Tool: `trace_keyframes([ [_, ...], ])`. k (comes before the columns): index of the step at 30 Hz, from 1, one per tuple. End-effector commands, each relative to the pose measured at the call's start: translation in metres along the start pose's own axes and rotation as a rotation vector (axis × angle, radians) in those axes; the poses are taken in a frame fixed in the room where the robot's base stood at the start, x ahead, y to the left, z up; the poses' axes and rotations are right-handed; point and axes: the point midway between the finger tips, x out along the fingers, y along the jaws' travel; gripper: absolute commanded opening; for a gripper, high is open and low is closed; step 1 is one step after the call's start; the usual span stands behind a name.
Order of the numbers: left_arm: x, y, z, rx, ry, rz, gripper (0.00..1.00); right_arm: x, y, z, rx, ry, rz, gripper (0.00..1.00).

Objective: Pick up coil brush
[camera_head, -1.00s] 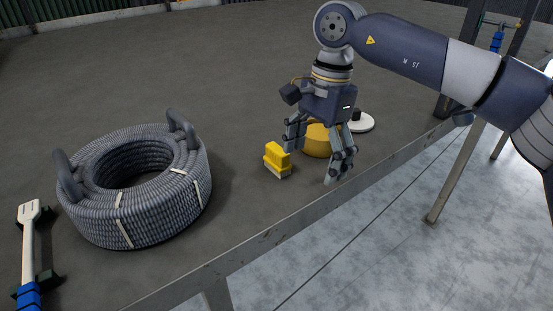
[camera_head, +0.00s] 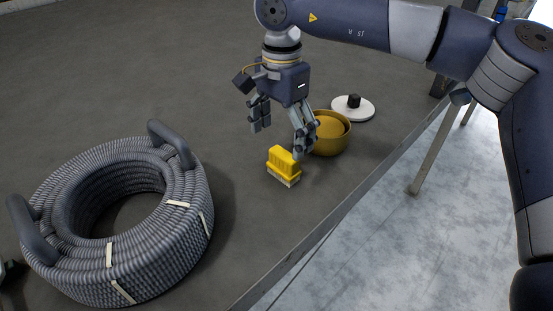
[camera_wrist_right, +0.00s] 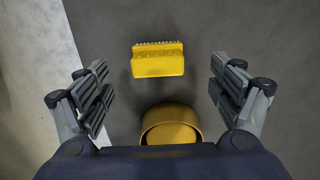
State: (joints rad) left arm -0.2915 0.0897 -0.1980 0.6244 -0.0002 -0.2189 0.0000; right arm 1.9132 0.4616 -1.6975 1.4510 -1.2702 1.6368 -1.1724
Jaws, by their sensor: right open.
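The coil brush (camera_head: 284,164) has a yellow block body with pale bristles along its lower edge. It lies on the dark table (camera_head: 110,70), right of the hose coil. In the right wrist view the brush (camera_wrist_right: 158,61) sits ahead of the fingers, centred between them and touching neither. My right gripper (camera_head: 281,136) is open and empty, pointing down above and just behind the brush in the head view. Its two finger sets also show wide apart in the right wrist view (camera_wrist_right: 165,92). My left gripper is not in view.
A yellow-brown round bowl (camera_head: 331,136) stands close to the right fingers. A white disc with a black knob (camera_head: 353,107) lies behind it. A large grey hose coil (camera_head: 150,255) with two handles fills the left. The table's edge (camera_head: 345,214) runs close on the right.

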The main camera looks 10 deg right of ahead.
Motion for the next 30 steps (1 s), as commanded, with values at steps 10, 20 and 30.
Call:
trace_keyframes([
  [10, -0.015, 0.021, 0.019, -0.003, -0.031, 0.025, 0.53, 0.034, 0.0, -0.002, 0.002, -0.001, 0.002, 0.86],
  [20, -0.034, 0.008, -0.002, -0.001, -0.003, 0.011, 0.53, 0.077, -0.001, -0.005, 0.001, 0.0, 0.001, 0.86],
  [30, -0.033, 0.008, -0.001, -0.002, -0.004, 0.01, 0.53, 0.081, -0.002, -0.005, 0.001, 0.0, -0.001, 0.68],
])
